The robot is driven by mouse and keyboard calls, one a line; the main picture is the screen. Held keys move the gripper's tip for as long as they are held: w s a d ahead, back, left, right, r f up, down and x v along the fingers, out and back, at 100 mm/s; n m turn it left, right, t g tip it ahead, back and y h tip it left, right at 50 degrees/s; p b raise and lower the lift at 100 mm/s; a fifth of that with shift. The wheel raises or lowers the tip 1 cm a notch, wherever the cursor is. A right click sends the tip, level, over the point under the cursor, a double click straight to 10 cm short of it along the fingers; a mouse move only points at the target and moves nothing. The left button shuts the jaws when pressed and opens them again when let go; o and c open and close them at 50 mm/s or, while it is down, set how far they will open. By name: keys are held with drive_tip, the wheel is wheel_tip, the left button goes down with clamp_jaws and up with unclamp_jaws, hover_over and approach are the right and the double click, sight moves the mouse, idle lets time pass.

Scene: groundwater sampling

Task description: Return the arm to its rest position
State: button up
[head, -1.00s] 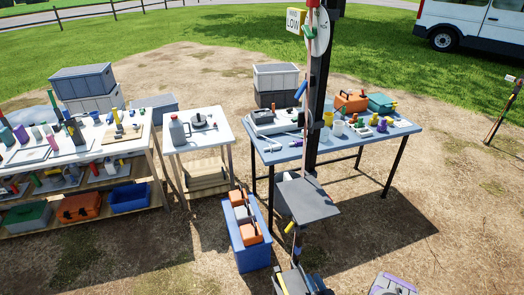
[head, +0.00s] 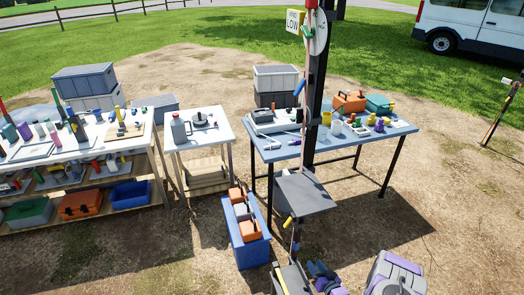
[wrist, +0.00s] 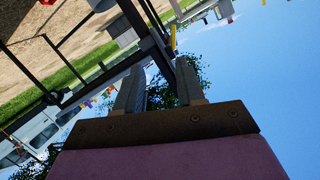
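My gripper (wrist: 160,85) shows in the wrist view with its two grey fingers apart and nothing held between them. A dark post and green foliage show behind the fingers. The wrist view is strongly rolled, with ground on the left and blue sky on the right. In the head view, grey and purple parts of my arm show at the bottom edge, right of centre. I cannot make out the fingers there.
A dark post (head: 317,90) with a grey shelf (head: 306,192) stands ahead. Behind it is a blue table (head: 390,133) with equipment. A white table (head: 200,143), a workbench (head: 90,151) and a blue caddy (head: 250,252) stand left. Open dirt lies right.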

drive_tip(key=w+d+r+n+g+h, duration=0.1)
drive_tip(key=w+d+r+g+h, duration=0.15)
drive_tip(key=r, duration=0.75)
drive_tip(key=w+d+r+n+g+h, duration=0.15)
drive_tip(key=r+g, duration=0.25)
drive_tip(key=r, duration=0.5)
drive_tip(key=s+a+r+m+g+h, duration=0.1)
drive_tip(key=s+a+r+g+h, duration=0.25)
drive_tip(key=s+r, duration=1)
drive_tip(key=s+a+r+g, duration=0.2)
drive_tip(key=s+r, duration=0.2)
drive_tip(key=s, duration=0.7)
drive_tip(key=s+a+r+g+y, duration=0.1)
drive_tip(key=s+a+r+g, duration=0.1)
drive_tip(key=s, duration=0.9)
drive_tip(key=s+a+r+m+g+y, duration=0.1)
drive_tip(key=s+a+r+g, duration=0.1)
drive_tip(key=s+a+r, duration=0.2)
drive_tip(key=s+r, duration=0.3)
drive_tip(key=s, duration=0.4)
drive_tip(key=shift+a, duration=0.25)
